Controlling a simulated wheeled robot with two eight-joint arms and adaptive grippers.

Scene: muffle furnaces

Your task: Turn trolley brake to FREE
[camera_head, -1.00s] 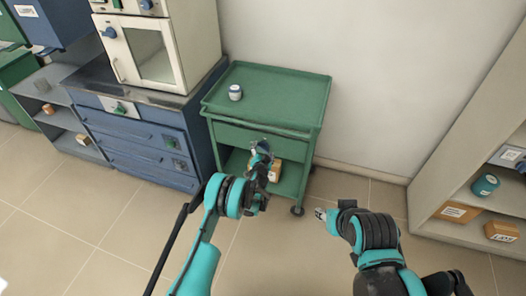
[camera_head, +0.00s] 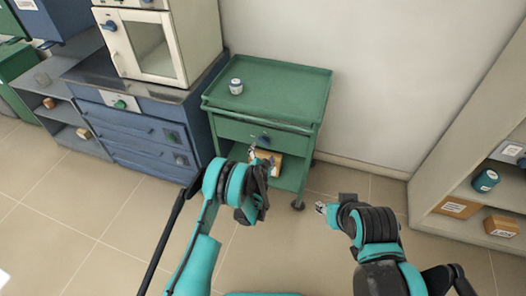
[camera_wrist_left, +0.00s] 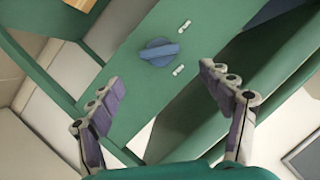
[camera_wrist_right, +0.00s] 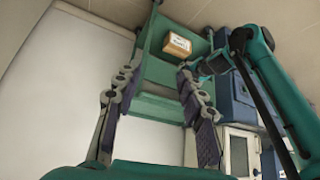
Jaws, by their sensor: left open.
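The green trolley (camera_head: 290,85) stands against the wall. A blue brake knob (camera_head: 264,139) is on its front panel, below the top tray. In the left wrist view the knob (camera_wrist_left: 159,51) has a raised bar, slightly tilted, with two small pale labels to its right; their text is too small to read. My left gripper (camera_head: 257,158) is just below and in front of the knob. Its fingers (camera_wrist_left: 158,76) are spread and empty, apart from the knob. My right gripper (camera_head: 321,208) is right of the trolley over the floor; its fingers (camera_wrist_right: 160,72) are apart with nothing between them.
A small jar (camera_head: 236,86) stands on the trolley's top. A box (camera_head: 268,161) lies on its lower shelf, partly hidden by my left arm. A blue cabinet (camera_head: 140,135) with a furnace (camera_head: 150,45) stands at left. Shelves (camera_head: 455,180) stand at right.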

